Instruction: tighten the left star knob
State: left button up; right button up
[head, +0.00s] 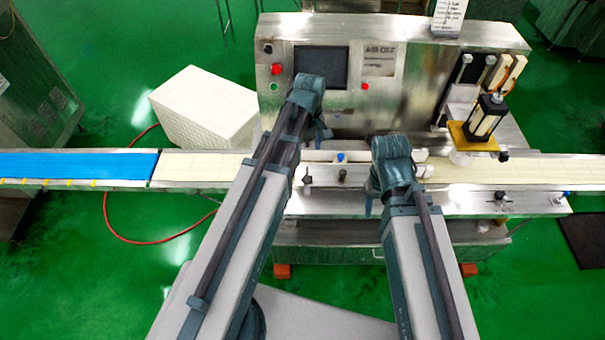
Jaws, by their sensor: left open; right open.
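Several small knobs sit on the machine's front rail, below the control panel. A small dark knob (307,179) is at the left, and a blue-topped one (340,157) is further right. At this size I cannot tell which is the left star knob. My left gripper (324,131) is open in front of the panel, above and apart in the picture from the dark knob; its fingers are mostly hidden by the wrist. My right gripper (369,190) is open over the conveyor area, right of these knobs, with its fingertips hardly visible. I see nothing held in either.
The encrusting machine (410,95) has a screen (321,67) and a red button (277,69). A blue belt (80,165) runs in from the left. A white crate (203,108) stands behind the conveyor. A black-and-yellow unit (484,118) is at the right.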

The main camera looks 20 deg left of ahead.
aim_at(307, 179)
pick_arm(q)
jog(key=shift+f, duration=0.15)
notch_tip(307, 179, down, 14)
jog(key=b, duration=1.3)
jog(key=shift+r+b, duration=0.2)
jog(key=shift+b, duration=0.2)
grip_shut()
